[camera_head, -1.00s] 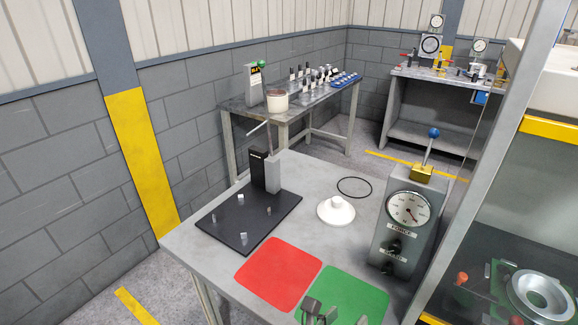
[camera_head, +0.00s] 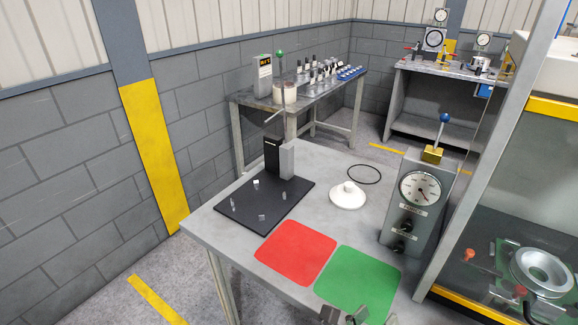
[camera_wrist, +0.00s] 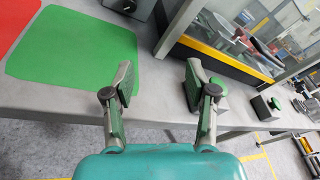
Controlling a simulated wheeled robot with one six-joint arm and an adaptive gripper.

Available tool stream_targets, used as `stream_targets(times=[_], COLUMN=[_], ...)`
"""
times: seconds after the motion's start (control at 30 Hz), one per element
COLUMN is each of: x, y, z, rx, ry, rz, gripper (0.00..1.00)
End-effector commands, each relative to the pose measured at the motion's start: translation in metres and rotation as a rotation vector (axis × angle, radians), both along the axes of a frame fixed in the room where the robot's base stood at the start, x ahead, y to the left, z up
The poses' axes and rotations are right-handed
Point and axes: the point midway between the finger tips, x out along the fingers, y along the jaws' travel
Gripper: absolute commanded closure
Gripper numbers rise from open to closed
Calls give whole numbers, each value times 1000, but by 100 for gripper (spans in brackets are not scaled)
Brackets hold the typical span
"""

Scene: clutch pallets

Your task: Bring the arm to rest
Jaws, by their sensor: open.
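My gripper (camera_wrist: 158,85) is open and empty in the wrist view, its two fingers spread apart over the front edge of the grey table (camera_wrist: 75,96). In the head view, only the tips of my gripper (camera_head: 357,314) show at the bottom edge, by the near edge of the green mat (camera_head: 358,278). The green mat also shows at the left of the wrist view (camera_wrist: 75,45). Nothing is between the fingers. The rest of my arm is out of the head view.
A red mat (camera_head: 296,252), a black plate fixture (camera_head: 250,212), a white disc (camera_head: 347,197), a black ring (camera_head: 364,174) and a grey gauge box (camera_head: 410,205) stand on the table. A framed machine (camera_head: 510,225) is close at right. Floor at left is clear.

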Motion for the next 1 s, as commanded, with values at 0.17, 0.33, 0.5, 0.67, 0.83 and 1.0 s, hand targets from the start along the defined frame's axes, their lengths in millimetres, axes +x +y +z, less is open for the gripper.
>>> stream_targets(times=[0.17,0.33,0.5,0.67,0.83,1.0], x=[-18,-46,-82,-113,-142,-169], y=[-31,-64,-84,-84,-72,-53], z=[9,25,46,58,58,41], rx=[-163,-413,-744,-1055,-1379,-1683], ry=[-13,-10,39,126,261,433], rz=[-23,-38,-30,8,85,202], gripper=[43,43,43,43,43,43])
